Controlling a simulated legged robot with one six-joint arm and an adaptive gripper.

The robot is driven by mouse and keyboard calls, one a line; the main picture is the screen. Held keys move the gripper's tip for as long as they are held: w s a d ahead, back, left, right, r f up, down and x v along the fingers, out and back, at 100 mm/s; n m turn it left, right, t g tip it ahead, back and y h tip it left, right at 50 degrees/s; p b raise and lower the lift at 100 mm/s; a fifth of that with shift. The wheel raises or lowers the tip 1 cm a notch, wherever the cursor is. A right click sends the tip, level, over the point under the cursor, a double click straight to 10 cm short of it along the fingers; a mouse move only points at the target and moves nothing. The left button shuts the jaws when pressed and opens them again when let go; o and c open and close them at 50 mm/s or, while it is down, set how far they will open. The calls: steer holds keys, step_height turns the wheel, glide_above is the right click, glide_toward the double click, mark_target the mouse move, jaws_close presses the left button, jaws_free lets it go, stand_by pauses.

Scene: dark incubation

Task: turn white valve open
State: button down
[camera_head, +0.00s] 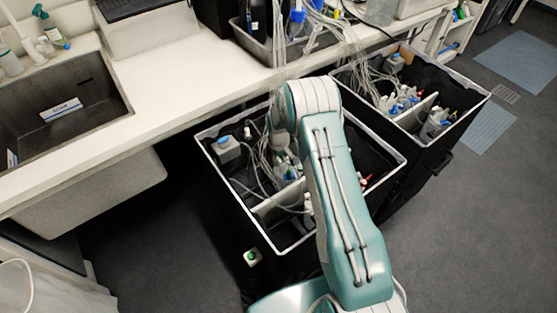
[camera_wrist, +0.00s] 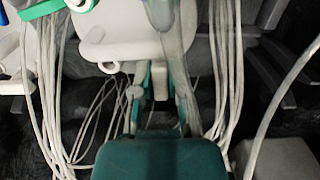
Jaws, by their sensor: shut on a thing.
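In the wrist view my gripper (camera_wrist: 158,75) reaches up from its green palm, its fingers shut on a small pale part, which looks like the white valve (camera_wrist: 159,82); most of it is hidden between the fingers. A large white body (camera_wrist: 120,35) stands just beyond the fingertips, with a green piece (camera_wrist: 42,8) at its upper left. In the head view my arm reaches down into the nearer black bin (camera_head: 298,244). My gripper and the valve are hidden or too small to tell there.
Pale tubes (camera_wrist: 230,75) hang on both sides of my gripper. A second black bin (camera_head: 474,98) with bottles and tubes stands to the right. A white counter (camera_head: 190,75) with a sink (camera_head: 100,100) runs along the left and back. Open floor (camera_head: 450,230) lies at right.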

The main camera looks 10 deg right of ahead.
steer(key=shift+w, duration=0.15)
stand_by(0.3)
steer(key=c, duration=0.9)
jaws_free()
step_height(320, 180, up, 12)
steer(key=shift+a+f, duration=0.1)
